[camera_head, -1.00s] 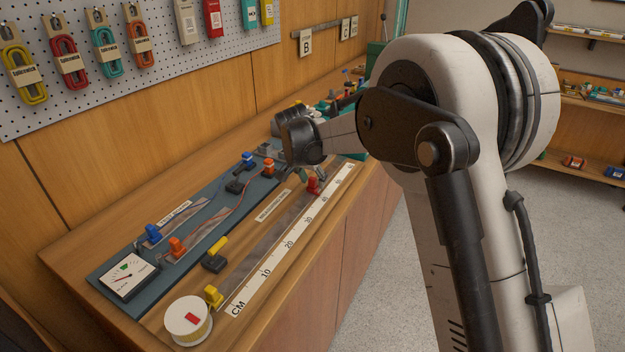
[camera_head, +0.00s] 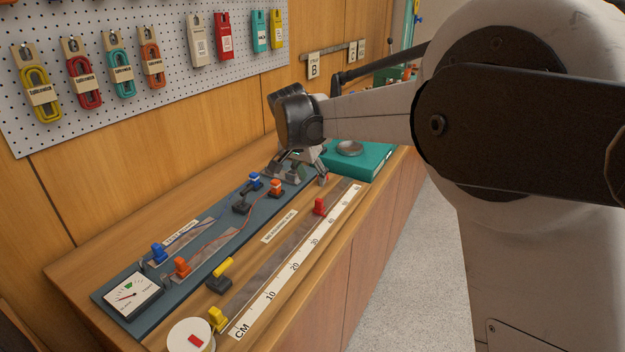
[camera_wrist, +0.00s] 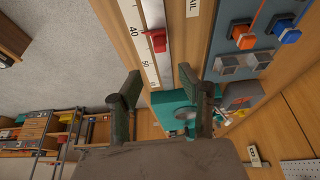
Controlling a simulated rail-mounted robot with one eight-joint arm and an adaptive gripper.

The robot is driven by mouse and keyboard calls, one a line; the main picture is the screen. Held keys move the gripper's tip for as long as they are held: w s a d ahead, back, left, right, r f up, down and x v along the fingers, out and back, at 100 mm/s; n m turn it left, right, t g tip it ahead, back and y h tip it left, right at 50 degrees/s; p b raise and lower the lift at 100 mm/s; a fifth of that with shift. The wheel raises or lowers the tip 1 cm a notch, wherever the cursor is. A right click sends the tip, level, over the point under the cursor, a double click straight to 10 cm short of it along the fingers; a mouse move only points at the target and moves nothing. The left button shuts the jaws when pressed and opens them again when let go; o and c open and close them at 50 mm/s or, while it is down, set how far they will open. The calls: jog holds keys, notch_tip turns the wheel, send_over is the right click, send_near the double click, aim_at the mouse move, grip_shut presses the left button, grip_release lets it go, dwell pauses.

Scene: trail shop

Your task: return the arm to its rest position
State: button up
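My gripper (camera_head: 297,172) is above the far end of the wooden bench, near the far end of the test board (camera_head: 212,230). In the wrist view my gripper (camera_wrist: 160,92) shows two dark fingers spread well apart with nothing between them. The bench surface, a red slider (camera_wrist: 156,40) and a teal box (camera_wrist: 180,108) show beyond the fingers. My arm reaches in from the right of the head view, with its large white and black joint close to the camera.
The measuring rule (camera_head: 295,265) lies along the bench front with a red slider (camera_head: 319,206) and yellow clamp (camera_head: 217,318). A white spool (camera_head: 190,336) stands at the near end. A teal box with a dish (camera_head: 350,149) is beyond my gripper. A pegboard (camera_head: 150,60) hangs behind.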

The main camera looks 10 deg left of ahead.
jog(key=s+d+r+n, duration=0.1)
jog(key=s+d+r, duration=0.2)
jog(key=s+d, duration=0.3)
jog(key=s+d+r+t+y, duration=0.1)
jog(key=s+d+r, duration=0.25)
jog(key=d, duration=0.55)
jog(key=s+d+r+n, duration=0.1)
jog(key=s+d+r, duration=0.1)
jog(key=s+d, duration=0.4)
jog(key=s+d+f+t, duration=0.1)
jog(key=s+d+f, duration=0.2)
jog(key=s+d, duration=0.4)
jog(key=s+d+f+n+t, duration=0.1)
jog(key=s+d+f, duration=0.2)
jog(key=s+d, duration=0.4)
jog(key=s, duration=0.6)
jog(key=shift+s+d+f+n, duration=0.25)
jog(key=shift+f+n, duration=0.05)
jog(key=shift+f, duration=0.1)
jog(key=shift+o, duration=0.4)
dwell(1.2)
